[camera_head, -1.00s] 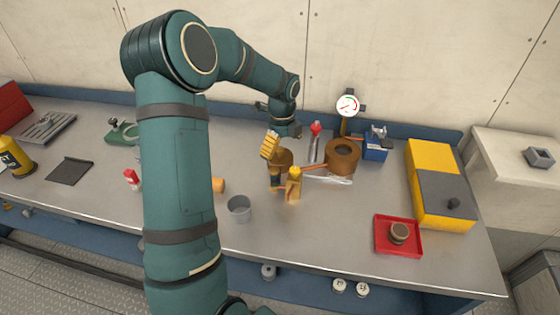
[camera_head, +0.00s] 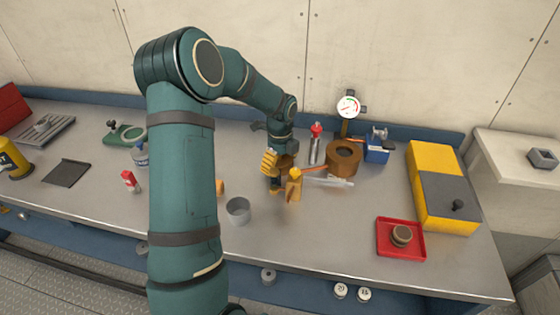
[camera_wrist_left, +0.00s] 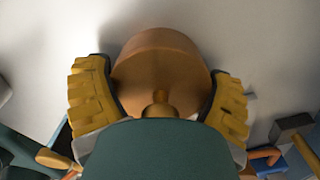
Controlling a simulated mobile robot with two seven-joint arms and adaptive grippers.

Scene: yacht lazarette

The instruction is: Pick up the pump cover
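What looks like the pump cover (camera_wrist_left: 160,58) is a round copper-brown piece with a small brass knob, seen in the left wrist view between my two yellow fingers. In the head view it is mostly hidden behind my left gripper (camera_head: 270,165); a brown edge shows. The left gripper is low over the bench, its fingers on either side of the piece. The fingers look spread, close to its sides; I cannot tell whether they touch it. My right gripper is not in view.
A brass fitting (camera_head: 294,186) stands close in front of the gripper. A bronze ring-shaped housing (camera_head: 343,154), a red-topped tool (camera_head: 315,143) and a gauge (camera_head: 347,107) are to its right. A grey cup (camera_head: 238,210), red tray (camera_head: 418,253) and yellow box (camera_head: 430,160) stand on the bench.

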